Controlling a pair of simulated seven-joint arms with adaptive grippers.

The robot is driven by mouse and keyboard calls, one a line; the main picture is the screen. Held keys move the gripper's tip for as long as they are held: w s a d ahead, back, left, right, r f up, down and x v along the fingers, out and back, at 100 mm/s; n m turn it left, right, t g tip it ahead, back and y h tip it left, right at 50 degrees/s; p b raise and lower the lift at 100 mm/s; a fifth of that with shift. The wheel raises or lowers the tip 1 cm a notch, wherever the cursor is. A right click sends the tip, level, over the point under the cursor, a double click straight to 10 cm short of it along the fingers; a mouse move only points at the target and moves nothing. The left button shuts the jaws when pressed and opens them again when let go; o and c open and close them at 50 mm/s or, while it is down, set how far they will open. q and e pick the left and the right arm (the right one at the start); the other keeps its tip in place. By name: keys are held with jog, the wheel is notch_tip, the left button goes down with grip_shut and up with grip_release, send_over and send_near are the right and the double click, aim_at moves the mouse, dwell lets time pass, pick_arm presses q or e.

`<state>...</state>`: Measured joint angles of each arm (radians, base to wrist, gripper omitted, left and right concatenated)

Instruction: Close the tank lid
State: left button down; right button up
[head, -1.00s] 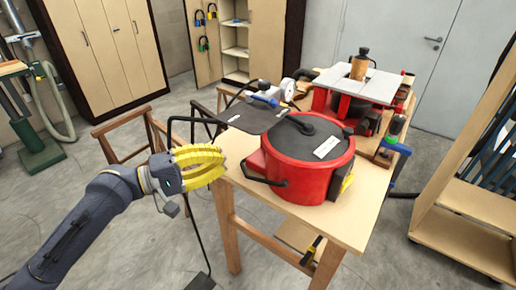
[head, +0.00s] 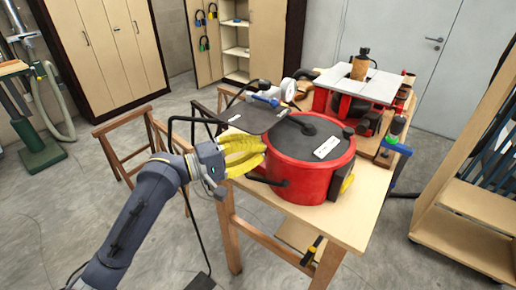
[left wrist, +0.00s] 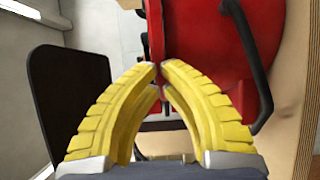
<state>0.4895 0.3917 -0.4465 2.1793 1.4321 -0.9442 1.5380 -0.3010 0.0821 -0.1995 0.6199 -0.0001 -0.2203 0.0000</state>
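The red round tank (head: 305,180) stands on the wooden bench with a dark grey top (head: 310,130) bearing a white label. A dark flat panel (head: 256,117) juts out level from its left side; I cannot tell if this panel or the top is the lid. In the left wrist view the red tank (left wrist: 205,45) lies ahead and a dark panel (left wrist: 70,105) is at left. My left gripper (head: 264,150), with yellow fingers, is at the tank's left side, below the panel. Its fingertips (left wrist: 159,68) nearly meet, with nothing seen between them. My right gripper is not in view.
A black curved handle (left wrist: 255,70) is on the tank's side. Behind the tank is a machine with a pale flat top (head: 370,85). A white gauge (head: 289,88) and a blue-handled tool (head: 264,99) are near the panel. A wooden rack (head: 470,205) stands at right.

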pick_arm(q)
jog(key=shift+d, duration=0.2)
dwell(0.3)
jog(key=shift+s+d, duration=0.15)
jog(key=shift+d, duration=0.95)
jog(key=shift+a, duration=0.15)
jog(key=s+v, duration=0.1)
jog(key=v, duration=1.2)
jog(key=shift+s, duration=0.45)
